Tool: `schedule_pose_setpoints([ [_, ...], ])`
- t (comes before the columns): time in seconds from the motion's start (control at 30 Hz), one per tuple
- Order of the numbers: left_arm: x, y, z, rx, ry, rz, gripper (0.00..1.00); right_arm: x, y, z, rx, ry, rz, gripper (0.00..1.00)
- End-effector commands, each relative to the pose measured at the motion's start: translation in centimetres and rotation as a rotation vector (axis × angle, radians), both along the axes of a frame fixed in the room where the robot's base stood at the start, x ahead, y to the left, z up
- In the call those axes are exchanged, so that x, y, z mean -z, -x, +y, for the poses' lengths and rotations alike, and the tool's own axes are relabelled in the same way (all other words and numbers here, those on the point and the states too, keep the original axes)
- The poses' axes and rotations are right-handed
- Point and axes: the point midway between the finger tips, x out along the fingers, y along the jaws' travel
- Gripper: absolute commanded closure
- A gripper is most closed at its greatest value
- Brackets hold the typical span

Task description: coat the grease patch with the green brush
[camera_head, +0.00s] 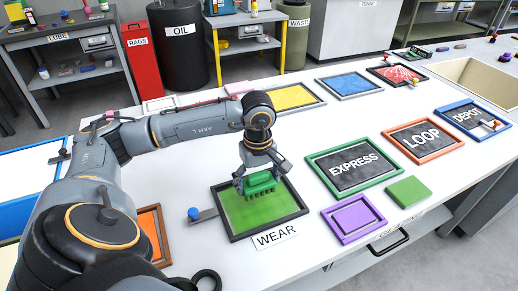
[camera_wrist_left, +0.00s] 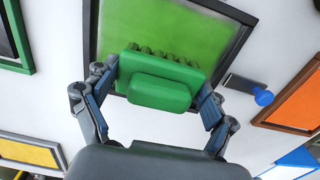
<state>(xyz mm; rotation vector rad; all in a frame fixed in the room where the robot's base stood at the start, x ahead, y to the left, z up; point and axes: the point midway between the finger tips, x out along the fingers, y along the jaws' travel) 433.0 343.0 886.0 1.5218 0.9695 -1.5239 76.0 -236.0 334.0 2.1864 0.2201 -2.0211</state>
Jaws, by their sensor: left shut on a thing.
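My left gripper (camera_head: 260,176) is shut on the green brush (camera_head: 261,184), a block with a raised handle and a row of stubby bristles. It holds the brush over the far part of a black-framed panel (camera_head: 254,216) with a green surface, beside the WEAR label. The green is uneven in shade. In the left wrist view, the brush (camera_wrist_left: 160,88) sits between the fingers of the gripper (camera_wrist_left: 158,92), with the green panel (camera_wrist_left: 165,25) behind it. I cannot tell whether the bristles touch the surface. My right gripper is not in view.
A blue-knobbed tool (camera_head: 198,214) lies left of the panel. A purple framed tile (camera_head: 354,219), a green block (camera_head: 409,192) and the EXPRESS board (camera_head: 353,170) lie to the right. The WEAR label (camera_head: 275,237) is at the panel's near side. An orange framed panel (camera_head: 151,232) is left.

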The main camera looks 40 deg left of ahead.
Motion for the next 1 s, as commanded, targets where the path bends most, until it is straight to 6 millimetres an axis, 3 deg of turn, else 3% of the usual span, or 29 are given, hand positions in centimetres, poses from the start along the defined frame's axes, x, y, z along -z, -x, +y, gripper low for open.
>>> schedule_pose_setpoints([
  [0.33, -3.1, 0.2, 0.2, -0.011, 0.000, -0.001, 0.45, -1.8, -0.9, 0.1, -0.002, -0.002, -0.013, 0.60],
  [1.0, -3.1, 0.1, -0.4, -0.013, 0.003, -0.001, 0.45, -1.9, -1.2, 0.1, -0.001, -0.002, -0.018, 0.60],
])
